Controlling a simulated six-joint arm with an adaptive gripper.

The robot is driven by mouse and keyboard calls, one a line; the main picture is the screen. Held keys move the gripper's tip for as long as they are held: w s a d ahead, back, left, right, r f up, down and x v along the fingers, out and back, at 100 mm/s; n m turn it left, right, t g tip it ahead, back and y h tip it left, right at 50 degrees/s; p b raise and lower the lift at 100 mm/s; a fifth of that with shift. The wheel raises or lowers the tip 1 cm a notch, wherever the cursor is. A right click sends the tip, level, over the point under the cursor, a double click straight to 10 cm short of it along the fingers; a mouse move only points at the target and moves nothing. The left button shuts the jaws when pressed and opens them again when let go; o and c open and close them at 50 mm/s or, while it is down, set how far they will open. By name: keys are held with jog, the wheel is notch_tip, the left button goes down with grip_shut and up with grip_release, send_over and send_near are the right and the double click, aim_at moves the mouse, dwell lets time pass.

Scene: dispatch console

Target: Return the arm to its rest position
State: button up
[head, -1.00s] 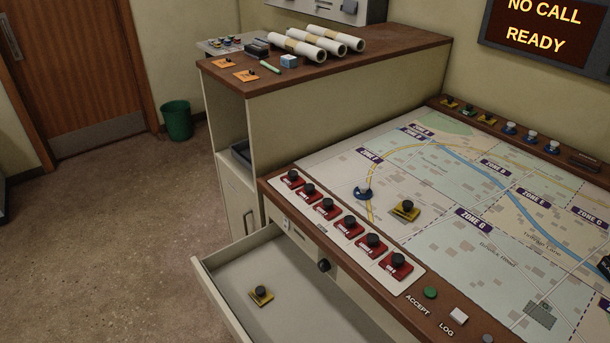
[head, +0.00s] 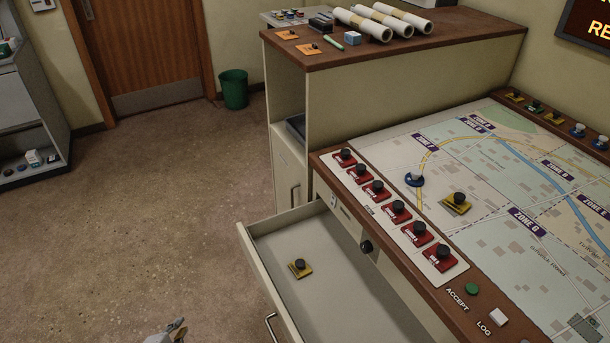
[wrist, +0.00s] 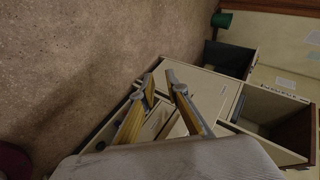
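My gripper (head: 166,333) shows only as a small piece at the bottom edge of the head view, over the open floor left of the drawer. In the wrist view, my gripper (wrist: 160,84) has its two yellow-padded fingers apart with nothing between them. The fingers overlap the pale cabinet (wrist: 203,92) in that picture; I cannot tell the distance. Most of the arm is out of view.
The drawer (head: 285,295) stands open with a yellow piece (head: 300,268) inside. The console (head: 390,235) carries red pieces and a map. A green bin (head: 234,90) stands by the door, and a grey shelf unit (head: 30,105) is at left. The floor between is clear.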

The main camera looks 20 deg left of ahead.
jog(key=w+a+r+n+g+y, duration=0.1)
jog(key=a+r+n+g+y, duration=0.1)
jog(key=r+n, duration=0.3)
jog(key=w+a+r+n+g+y, duration=0.1)
jog(key=a+r+n+g, duration=0.15)
jog(key=r, duration=0.45)
jog(key=w+d+r+n+g, duration=0.1)
jog(key=d+r+n+g, duration=0.2)
jog(key=d+r, duration=0.4)
jog(key=w+d+r+n+g+h, duration=0.1)
jog(key=d+r+n, duration=0.1)
jog(key=d+r, duration=0.7)
jog(key=d+r+n+g+h, duration=0.15)
jog(key=d+r, duration=0.45)
jog(key=d, duration=0.6)
jog(key=s+d+r+m+t+h, duration=0.1)
jog(key=d+r, duration=0.4)
jog(key=d, duration=0.9)
jog(key=s+d+r+m+t+h, duration=0.1)
jog(key=s+d+r, duration=0.4)
jog(key=d, duration=0.9)
jog(key=s+d+r+m+t+h, duration=0.1)
jog(key=s+d+r+t, duration=0.2)
jog(key=d+r, duration=0.4)
jog(key=s+d, duration=0.1)
jog(key=d, duration=0.7)
jog(key=shift+t+h, duration=0.3)
jog(key=shift+h, duration=0.05)
